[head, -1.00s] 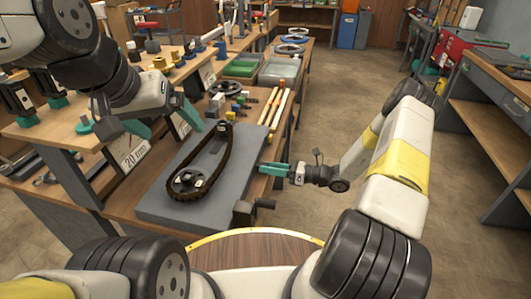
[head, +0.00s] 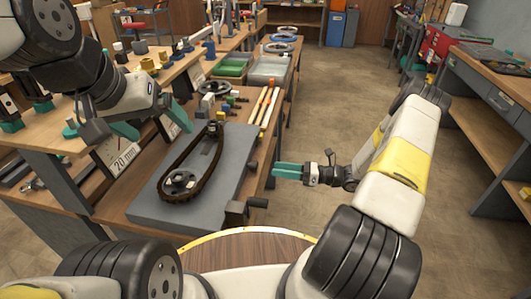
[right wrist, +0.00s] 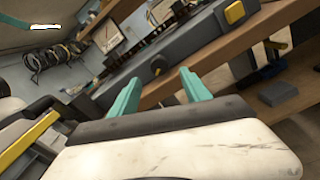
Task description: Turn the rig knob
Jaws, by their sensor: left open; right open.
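The rig is a grey board (head: 225,178) on the bench, with a dark chain (head: 203,170) looped around two sprockets. I cannot tell for sure that this is the rig knob. My right gripper (head: 276,170) has teal fingers and is open and empty, right of the board and beyond the handle, apart from both. Its spread fingers also show in the right wrist view (right wrist: 159,75). My left gripper (head: 160,134) is open and empty near the board's left side.
Green and grey bins (head: 268,70) stand farther back. Open floor lies right of the bench, with a second workbench (head: 490,100) at the far right.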

